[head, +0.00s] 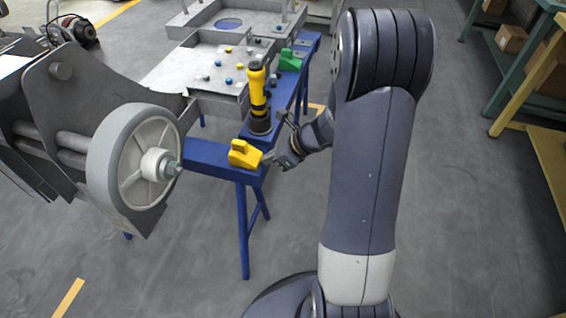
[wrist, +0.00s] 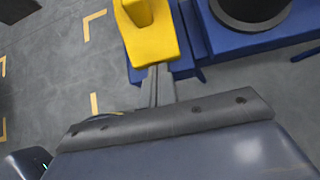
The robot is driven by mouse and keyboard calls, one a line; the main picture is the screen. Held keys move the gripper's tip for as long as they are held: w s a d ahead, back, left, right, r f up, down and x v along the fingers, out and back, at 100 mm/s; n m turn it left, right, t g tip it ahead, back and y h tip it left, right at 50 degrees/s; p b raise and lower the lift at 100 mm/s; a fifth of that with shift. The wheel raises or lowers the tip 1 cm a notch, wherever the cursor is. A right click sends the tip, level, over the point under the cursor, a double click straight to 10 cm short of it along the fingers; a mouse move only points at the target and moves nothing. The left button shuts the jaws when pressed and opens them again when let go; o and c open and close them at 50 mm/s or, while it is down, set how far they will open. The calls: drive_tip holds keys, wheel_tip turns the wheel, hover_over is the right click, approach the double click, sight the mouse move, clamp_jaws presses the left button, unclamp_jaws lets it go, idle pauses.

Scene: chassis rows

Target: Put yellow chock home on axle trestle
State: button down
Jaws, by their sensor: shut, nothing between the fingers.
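The yellow chock (head: 243,154) sits on the near end of the blue axle trestle (head: 212,157), at its right corner. It also shows in the wrist view (wrist: 150,36), at the top, on the blue beam (wrist: 186,65). My gripper (head: 270,160) is beside the chock, on its right in the head view. In the wrist view my gripper (wrist: 158,72) is shut, with its fingertips at the chock's near edge and nothing held. Whether the fingertips touch the chock, I cannot tell. The chock's far side is hidden.
A grey wheel (head: 106,160) on a chassis stands left of the trestle. A yellow and black torch-like tool (head: 258,95) stands upright on the blue beam behind the chock. A green chock (head: 289,60) sits further back. Open floor (head: 460,220) lies to the right.

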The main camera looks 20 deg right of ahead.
sight(243, 142)
idle(0.3)
drive_tip(key=w+a+p, duration=0.1)
drive_tip(key=w+a, duration=0.2)
drive_tip(key=a, duration=0.2)
drive_tip(key=w+a+p, duration=0.1)
drive_tip(key=w+a, duration=0.3)
drive_tip(key=a, duration=0.1)
drive_tip(key=w+a+p, duration=0.1)
drive_tip(key=w+a, duration=0.3)
drive_tip(key=a, duration=0.1)
drive_tip(key=shift+s, duration=0.1)
drive_tip(key=shift+d, duration=0.25)
drive_tip(key=s+d, duration=0.1)
drive_tip(key=d, duration=0.1)
drive_tip(key=s+d+r, duration=0.1)
drive_tip(key=shift+s+d, duration=0.35)
drive_tip(key=shift+s, duration=0.05)
drive_tip(key=p+v, duration=0.2)
drive_tip(key=v, duration=0.6)
drive_tip(key=shift+s+d+r, duration=0.15)
drive_tip(key=shift+s+r, duration=0.05)
